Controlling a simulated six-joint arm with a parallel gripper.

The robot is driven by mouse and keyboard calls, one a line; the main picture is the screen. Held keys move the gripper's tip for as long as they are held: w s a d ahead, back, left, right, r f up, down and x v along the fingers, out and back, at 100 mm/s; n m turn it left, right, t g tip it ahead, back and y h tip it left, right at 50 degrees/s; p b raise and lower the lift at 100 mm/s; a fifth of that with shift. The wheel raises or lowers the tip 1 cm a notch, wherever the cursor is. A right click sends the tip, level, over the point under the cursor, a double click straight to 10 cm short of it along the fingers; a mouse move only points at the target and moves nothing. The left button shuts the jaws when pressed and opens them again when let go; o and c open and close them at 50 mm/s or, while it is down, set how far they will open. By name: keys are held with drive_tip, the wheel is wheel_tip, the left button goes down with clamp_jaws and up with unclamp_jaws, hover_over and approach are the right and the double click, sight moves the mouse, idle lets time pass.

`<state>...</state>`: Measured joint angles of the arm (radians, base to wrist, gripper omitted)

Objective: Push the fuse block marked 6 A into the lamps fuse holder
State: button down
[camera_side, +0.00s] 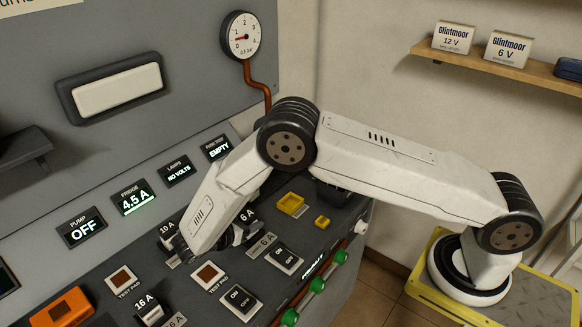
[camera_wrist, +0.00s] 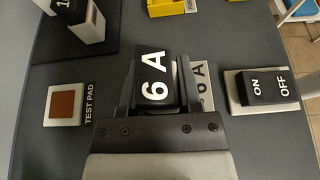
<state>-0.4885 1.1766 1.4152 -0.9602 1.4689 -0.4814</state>
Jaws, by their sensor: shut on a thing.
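My gripper (camera_wrist: 153,92) is shut on the black fuse block marked 6 A (camera_wrist: 152,68), with its white marking facing up in the wrist view. In the side view my gripper (camera_side: 240,236) is low over the sloping panel, and a 6 A marking (camera_side: 246,216) shows at the jaws. A 6 A label plate (camera_wrist: 203,86) lies just right of the block in the wrist view. The fuse holder is hidden beneath the block and jaws, so I cannot tell how deep the block sits. The lamps display (camera_side: 175,171) reads NO VOLTS.
A test pad (camera_wrist: 68,105) lies left of the jaws and an ON/OFF switch (camera_wrist: 263,88) right. A 10 A block (camera_side: 167,232) and a 16 A block (camera_side: 148,308) stand on the panel. Yellow pieces (camera_side: 291,204) lie beyond my gripper. A tester display (camera_side: 217,149) reads EMPTY.

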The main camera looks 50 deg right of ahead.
drive_tip(key=shift+f, duration=0.65)
idle(0.8)
drive_tip(key=c, duration=0.6)
unclamp_jaws()
drive_tip(key=shift+v, duration=5.55)
drive_tip(key=shift+d, duration=0.1)
drive_tip(key=shift+d+r, duration=0.2)
drive_tip(key=shift+d, duration=0.2)
drive_tip(key=s+d+r+m+t+y, duration=0.1)
drive_tip(key=s+d+r+m+y, duration=0.2)
drive_tip(key=s+d+m+y, duration=0.1)
drive_tip(key=s+d+r+m+y, duration=0.3)
drive_tip(key=s+d+m+y, duration=0.2)
drive_tip(key=s+d+m, duration=0.2)
drive_tip(key=s+d+r+m+t+y, duration=0.1)
drive_tip(key=s+d+r+m+y, duration=0.2)
drive_tip(key=m, duration=0.4)
drive_tip(key=shift+s+d+t+y, duration=0.3)
drive_tip(key=shift+s+d+y, duration=0.4)
drive_tip(key=shift+s+d, duration=0.65)
